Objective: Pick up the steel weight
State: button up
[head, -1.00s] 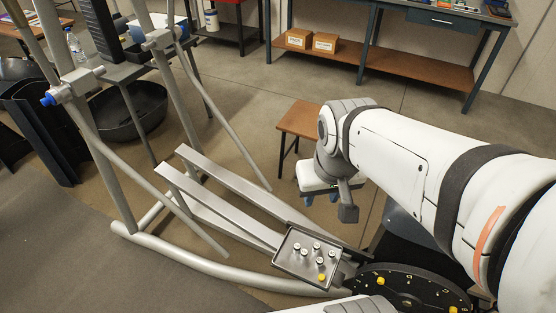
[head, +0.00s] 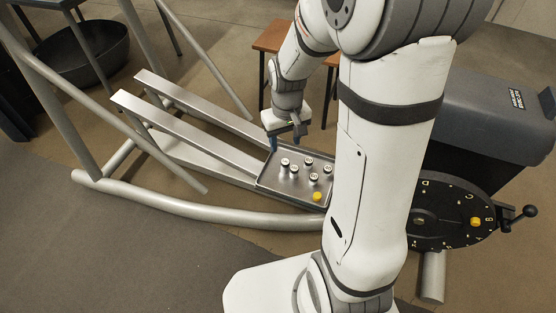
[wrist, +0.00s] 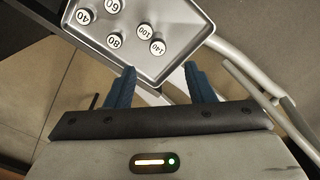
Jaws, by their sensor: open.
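Several short silvery cylinders with white numbered tops, the steel weights (head: 294,169), stand upright in a shallow metal tray (head: 277,187). In the wrist view their tops read 40 (wrist: 83,17), 60 (wrist: 112,6), 80 (wrist: 114,41), 100 (wrist: 145,31) and 140 (wrist: 158,47). I cannot tell which one the task means. My gripper (head: 287,140) is open and empty, with its blue fingers above the tray's far left edge. In the wrist view my gripper (wrist: 160,72) points at the tray's near edge, and the 140 weight is closest to the gap.
A yellow knob-like piece (head: 317,196) is in the tray. The tray sits at the end of two metal rails (head: 190,118) of an elliptical machine. A black lettered dial (head: 440,215) with a handle is at right. A wooden stool (head: 272,40) stands behind.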

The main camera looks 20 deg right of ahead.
jog(key=b, duration=0.2)
send_over(285, 161)
notch_tip(285, 161, down, 5)
jog(key=shift+a+f, duration=0.1)
jog(key=shift+a, duration=0.05)
notch_tip(285, 161, down, 6)
jog(key=shift+r+b, duration=0.2)
jog(key=shift+b, duration=1)
jog(key=shift+r, duration=0.1)
jog(key=shift+c, duration=0.4)
grip_shut()
